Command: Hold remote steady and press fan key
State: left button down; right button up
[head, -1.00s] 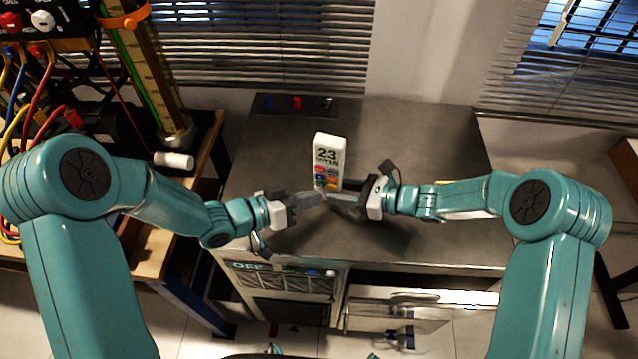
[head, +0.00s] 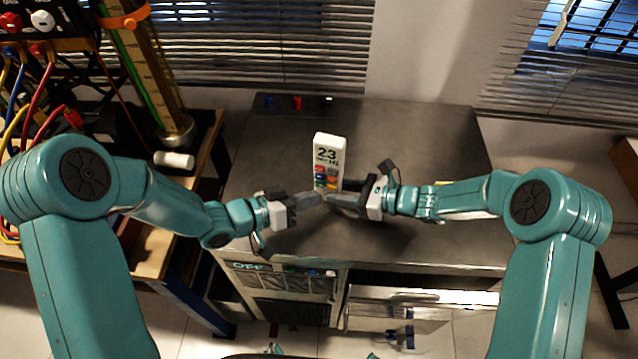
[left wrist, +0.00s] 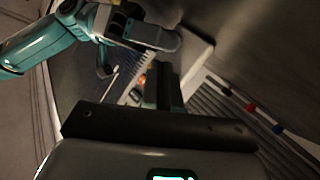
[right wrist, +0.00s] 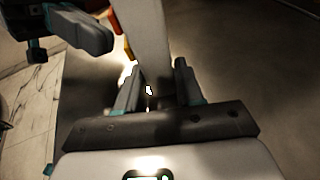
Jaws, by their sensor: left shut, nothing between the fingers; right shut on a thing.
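The white remote (head: 329,148) stands upright on the dark counter in the head view, its face with a "23" display and coloured keys towards me. My right gripper (head: 345,198) is shut on its lower part from the right; the remote (right wrist: 147,35) runs up between the fingers in the right wrist view. My left gripper (head: 318,198) is shut and empty, its tips at the front of the lower keys. The tips hide part of the key area, and I cannot tell whether they touch a key. The left wrist view shows the remote (left wrist: 194,55) edge-on with orange keys.
The counter (head: 420,140) is mostly clear around the remote. Small blue, red and white-tipped items (head: 297,102) lie at its back edge. At left a wooden bench holds a white cylinder (head: 174,160), cables and a tall gauge column (head: 150,80). An open drawer (head: 420,297) projects below the counter.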

pick_arm(q)
jog(key=shift+w, duration=0.1)
dwell(0.3)
jog(key=shift+w+d, duration=0.1)
jog(key=shift+w, duration=0.2)
jog(key=shift+w, duration=0.35)
dwell(1.0)
jog(key=shift+s, duration=0.8)
jog(key=shift+w, duration=0.15)
jog(key=shift+w, duration=0.35)
jog(key=shift+w+d, duration=0.1)
jog(key=shift+w, duration=0.3)
dwell(0.7)
jog(key=shift+s, duration=0.1)
jog(key=shift+s+a, duration=0.2)
jog(key=shift+s, duration=0.5)
